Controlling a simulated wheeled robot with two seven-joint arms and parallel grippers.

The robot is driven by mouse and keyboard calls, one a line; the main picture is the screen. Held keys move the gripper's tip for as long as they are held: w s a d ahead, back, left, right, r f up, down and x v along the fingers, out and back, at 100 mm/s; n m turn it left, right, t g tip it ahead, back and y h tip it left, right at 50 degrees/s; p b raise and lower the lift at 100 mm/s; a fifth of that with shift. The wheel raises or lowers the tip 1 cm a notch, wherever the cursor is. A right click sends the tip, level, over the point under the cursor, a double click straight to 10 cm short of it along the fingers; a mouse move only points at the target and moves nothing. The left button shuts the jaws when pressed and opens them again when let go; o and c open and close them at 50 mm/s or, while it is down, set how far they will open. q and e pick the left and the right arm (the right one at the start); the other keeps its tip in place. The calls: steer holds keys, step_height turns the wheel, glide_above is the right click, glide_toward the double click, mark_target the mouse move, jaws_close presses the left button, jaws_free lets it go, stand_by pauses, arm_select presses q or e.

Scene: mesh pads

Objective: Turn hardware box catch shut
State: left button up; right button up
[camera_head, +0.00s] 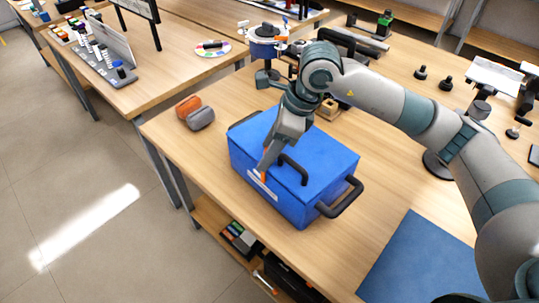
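The blue hardware box (327,157) stands closed on the wooden table, with a dark handle on its lid and one at its right end. A white label (262,186) is on its front. A small orange catch (263,177) shows at the front upper edge, just under my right gripper (266,168). My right arm comes in from the right and reaches down over the lid. The fingers look close together at the catch, but they are too small to tell whether they are shut or touching it. My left gripper is not in view.
An orange and grey object (200,118) lies left of the box on the table (175,130). A blue mat (420,262) lies at the lower right. Small black knobs (446,84) and a stand are farther back. The table's front edge is close to the box.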

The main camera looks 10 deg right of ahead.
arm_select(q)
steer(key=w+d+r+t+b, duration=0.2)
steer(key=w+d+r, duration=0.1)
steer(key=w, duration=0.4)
arm_select(e)
steer(key=shift+a+f+m+t, duration=0.15)
steer(key=shift+m+t, duration=0.15)
steer(key=shift+m, duration=0.7)
steer(key=m+t+h+b, duration=0.1)
steer(key=m+b, duration=0.3)
steer(key=shift+a, duration=0.15)
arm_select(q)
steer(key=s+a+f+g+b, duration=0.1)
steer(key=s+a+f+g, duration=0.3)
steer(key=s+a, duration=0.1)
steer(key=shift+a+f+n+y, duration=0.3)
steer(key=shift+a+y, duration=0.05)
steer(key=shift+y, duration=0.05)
arm_select(e)
steer(key=shift+m+h, duration=0.5)
steer(key=shift+m, duration=0.5)
steer(key=shift+r, duration=0.2)
steer(key=o, duration=1.1)
steer(key=shift+c, duration=0.2)
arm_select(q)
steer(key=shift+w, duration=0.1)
arm_select(e)
steer(key=shift+r, duration=0.15)
